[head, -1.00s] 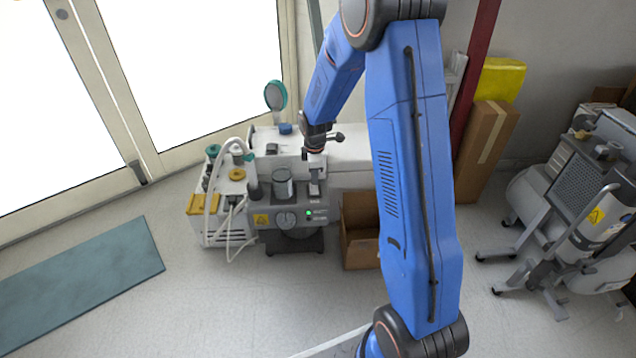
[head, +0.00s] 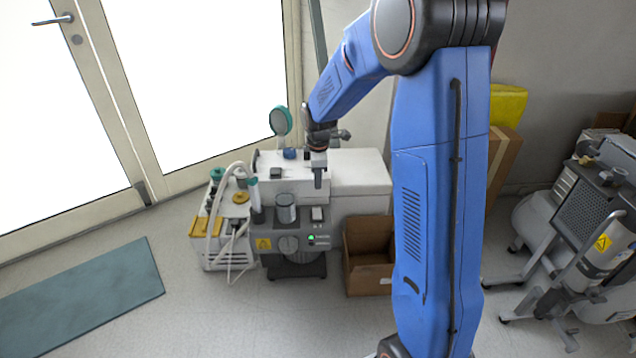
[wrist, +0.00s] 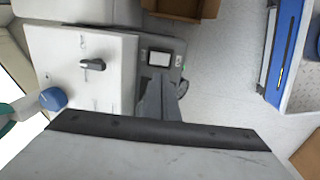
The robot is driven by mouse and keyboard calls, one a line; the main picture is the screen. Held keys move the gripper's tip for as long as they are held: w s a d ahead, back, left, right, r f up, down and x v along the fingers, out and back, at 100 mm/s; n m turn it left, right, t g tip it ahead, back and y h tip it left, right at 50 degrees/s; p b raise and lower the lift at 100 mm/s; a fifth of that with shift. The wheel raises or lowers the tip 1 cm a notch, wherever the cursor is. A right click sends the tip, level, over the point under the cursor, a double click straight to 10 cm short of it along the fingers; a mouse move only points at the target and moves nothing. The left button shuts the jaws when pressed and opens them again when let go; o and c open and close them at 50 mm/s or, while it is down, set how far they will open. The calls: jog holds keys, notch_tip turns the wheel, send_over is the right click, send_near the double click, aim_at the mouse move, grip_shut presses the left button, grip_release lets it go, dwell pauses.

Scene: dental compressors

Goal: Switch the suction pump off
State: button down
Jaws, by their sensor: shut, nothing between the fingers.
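The suction pump is a grey unit (head: 290,262) with a glass jar, a front dial and a lit green lamp (head: 311,238). A pale square switch (head: 317,213) sits on its top at the right. It shows as a white square in a dark frame in the wrist view (wrist: 159,58); which way it is tipped I cannot tell. My gripper (head: 318,184) is shut and empty, pointing down above and behind the switch, apart from it in the head view. Its fingers also show in the wrist view (wrist: 162,98), beside the switch.
A white housing (head: 362,180) with a black lever knob (wrist: 93,65) and blue cap (wrist: 53,99) stands behind. A hosed white unit (head: 212,255) is left. An open cardboard box (head: 369,284) is right. Compressors (head: 590,235) stand far right. Floor in front is clear.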

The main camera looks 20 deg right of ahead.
aim_at(317, 210)
jog(key=shift+w+d, duration=0.2)
jog(key=shift+w, duration=0.55)
jog(key=f, duration=0.4)
jog(key=w+f, duration=0.1)
jog(key=f, duration=0.8)
jog(key=shift+w+d+f, duration=0.25)
jog(key=shift+w+f, duration=0.1)
jog(key=shift+f, duration=0.05)
